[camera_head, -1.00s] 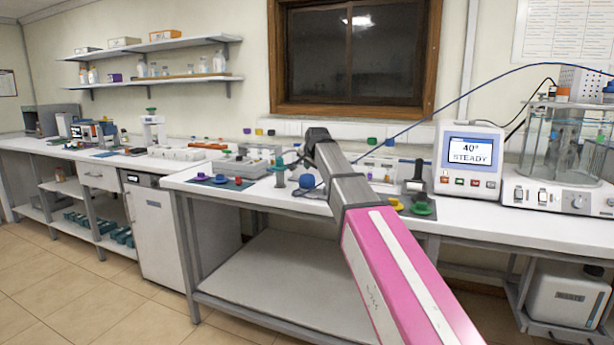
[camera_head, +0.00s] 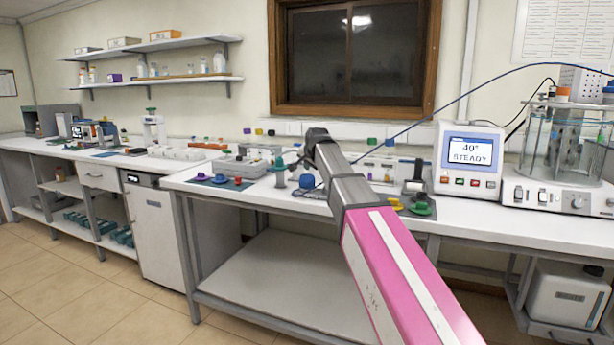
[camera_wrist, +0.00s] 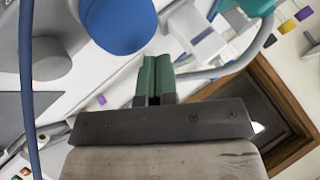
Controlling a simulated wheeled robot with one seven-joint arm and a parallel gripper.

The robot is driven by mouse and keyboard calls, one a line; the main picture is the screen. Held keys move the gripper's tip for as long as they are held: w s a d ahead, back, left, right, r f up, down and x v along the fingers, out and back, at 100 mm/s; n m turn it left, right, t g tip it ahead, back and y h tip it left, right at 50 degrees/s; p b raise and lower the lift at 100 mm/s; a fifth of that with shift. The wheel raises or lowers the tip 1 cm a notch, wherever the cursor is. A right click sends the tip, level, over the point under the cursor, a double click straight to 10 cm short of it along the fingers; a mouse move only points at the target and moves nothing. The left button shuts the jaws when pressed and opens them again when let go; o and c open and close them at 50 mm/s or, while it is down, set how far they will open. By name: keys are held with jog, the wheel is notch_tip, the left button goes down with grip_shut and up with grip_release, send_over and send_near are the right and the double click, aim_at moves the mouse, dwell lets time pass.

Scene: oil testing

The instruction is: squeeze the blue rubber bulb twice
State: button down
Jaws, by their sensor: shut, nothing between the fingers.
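The blue rubber bulb (camera_head: 307,181) is a rounded blue shape on the middle bench, just below the end of my arm. In the wrist view the bulb (camera_wrist: 120,22) is large at the top, partly cut off by the frame edge. My gripper (camera_wrist: 156,62) has its two green-padded fingers together with nothing between them. The fingertips point toward the bulb's lower right edge and look apart from it; the exact gap in depth is hard to tell. In the head view the fingers are small and hard to make out.
A blue cable (camera_wrist: 28,90) runs down the left of the wrist view. A teal-topped stand (camera_head: 280,175) is left of the bulb. A monitor (camera_head: 469,160) reading 40° STEADY and a glass bath (camera_head: 563,140) stand to the right. Coloured knobs lie on dark mats (camera_head: 220,182).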

aim_at(309, 174)
jog(key=shift+f, duration=0.35)
jog(key=shift+f, duration=0.85)
dwell(1.3)
jog(key=shift+r, duration=1.3)
jog(key=shift+r, duration=0.1)
jog(key=shift+r, duration=2.4)
dwell(0.5)
notch_tip(309, 174, up, 4)
jog(key=shift+f, duration=0.1)
